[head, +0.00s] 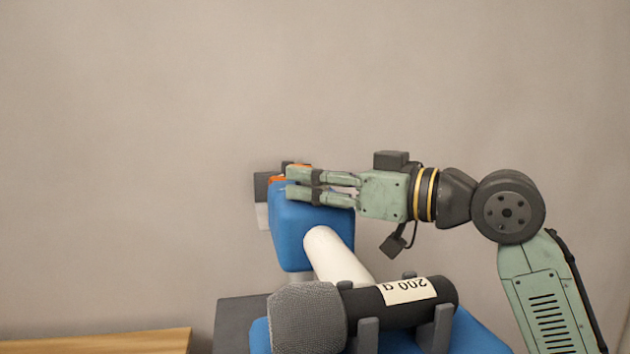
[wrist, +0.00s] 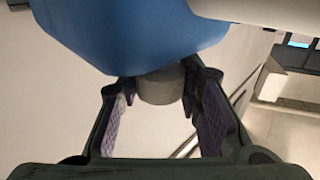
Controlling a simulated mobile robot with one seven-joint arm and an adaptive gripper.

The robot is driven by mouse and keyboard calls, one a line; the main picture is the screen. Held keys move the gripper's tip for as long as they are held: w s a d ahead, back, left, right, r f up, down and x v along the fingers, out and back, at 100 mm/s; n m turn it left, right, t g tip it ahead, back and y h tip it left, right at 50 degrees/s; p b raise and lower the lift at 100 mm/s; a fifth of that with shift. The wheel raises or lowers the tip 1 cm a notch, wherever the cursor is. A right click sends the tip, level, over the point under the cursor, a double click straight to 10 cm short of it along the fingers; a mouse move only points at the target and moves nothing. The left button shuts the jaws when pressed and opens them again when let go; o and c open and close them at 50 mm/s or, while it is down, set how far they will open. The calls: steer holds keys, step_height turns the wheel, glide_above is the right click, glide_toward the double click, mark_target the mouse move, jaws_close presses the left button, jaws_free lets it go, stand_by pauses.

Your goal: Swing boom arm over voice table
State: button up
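My gripper (head: 300,186) reaches in from the right at the top of a blue block (head: 308,235) in the head view. A thick white tube (head: 335,255) runs from this block down to the right, probably part of the boom arm. In the wrist view, the blue body (wrist: 130,30) fills the top. A grey round knob (wrist: 160,86) below it lies between the tips of my two spread fingers (wrist: 160,90). Contact on both sides of the knob is unclear. I cannot make out the voice table for certain.
A dark microphone with a grey mesh head (head: 307,318) and a "200 g" label lies in a cradle on a blue base (head: 478,335), below the gripper. A wooden surface (head: 100,341) is at lower left. The wall behind is bare.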

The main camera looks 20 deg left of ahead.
jaws_close()
